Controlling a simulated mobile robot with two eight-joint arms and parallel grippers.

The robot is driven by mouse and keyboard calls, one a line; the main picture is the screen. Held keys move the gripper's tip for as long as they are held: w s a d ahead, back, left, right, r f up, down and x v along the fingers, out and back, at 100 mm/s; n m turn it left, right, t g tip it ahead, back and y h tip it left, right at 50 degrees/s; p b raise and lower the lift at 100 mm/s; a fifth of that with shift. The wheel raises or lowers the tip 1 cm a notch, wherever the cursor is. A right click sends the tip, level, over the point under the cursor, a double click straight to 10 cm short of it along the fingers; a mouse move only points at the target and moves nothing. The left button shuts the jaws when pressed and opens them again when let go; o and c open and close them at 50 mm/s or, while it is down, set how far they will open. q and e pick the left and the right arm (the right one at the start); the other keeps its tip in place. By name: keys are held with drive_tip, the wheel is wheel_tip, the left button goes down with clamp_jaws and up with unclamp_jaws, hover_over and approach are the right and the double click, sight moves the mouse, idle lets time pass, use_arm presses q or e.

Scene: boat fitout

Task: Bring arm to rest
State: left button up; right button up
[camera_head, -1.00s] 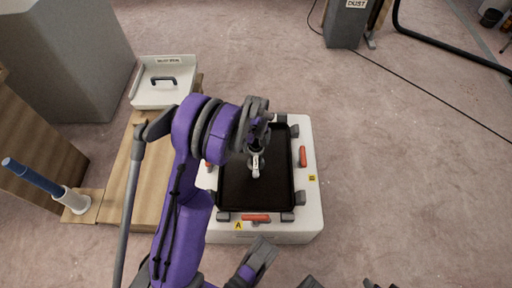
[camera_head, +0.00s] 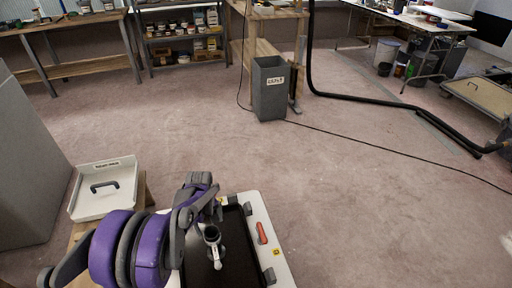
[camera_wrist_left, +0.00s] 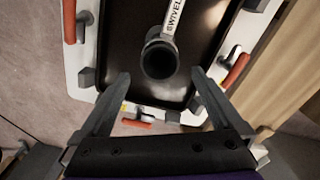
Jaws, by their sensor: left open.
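My left arm comes in at the lower left of the head view. Its gripper (camera_head: 207,214) is over a white box with a dark recessed top. In the left wrist view the two fingers (camera_wrist_left: 160,76) are spread with nothing between them. A fitting with a dark round mouth and a white part labelled "SWIVEL" (camera_wrist_left: 172,20) is beyond the fingertips; it also shows in the head view (camera_head: 216,254), on the dark surface (camera_head: 240,262). No contact between fingers and fitting shows. My right gripper is out of view.
The white box (camera_head: 286,274) has red latches (camera_head: 262,233) and grey corner blocks. A white tray (camera_head: 104,203) with a dark handle is to its left. A grey bin marked "DUST" (camera_head: 270,92) stands farther back. A cable and black hose cross the floor; carpet between is open.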

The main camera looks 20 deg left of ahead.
use_arm(q)
drive_tip(key=s+d+r+m+t, duration=0.3)
drive_tip(key=s+d+r+m, duration=0.6)
drive_tip(key=s+d+r, duration=0.45)
drive_tip(key=s+d+f+m+t, duration=0.1)
drive_tip(key=s+d+f+m, duration=0.1)
drive_tip(key=s+d+m, duration=0.35)
wheel_tip(320, 180, up, 27)
drive_tip(key=n+t+p, duration=0.1)
drive_tip(key=n+p, duration=0.1)
drive_tip(key=p, duration=2.1)
drive_tip(key=shift+s+d, duration=0.3)
drive_tip(key=shift+s, duration=0.1)
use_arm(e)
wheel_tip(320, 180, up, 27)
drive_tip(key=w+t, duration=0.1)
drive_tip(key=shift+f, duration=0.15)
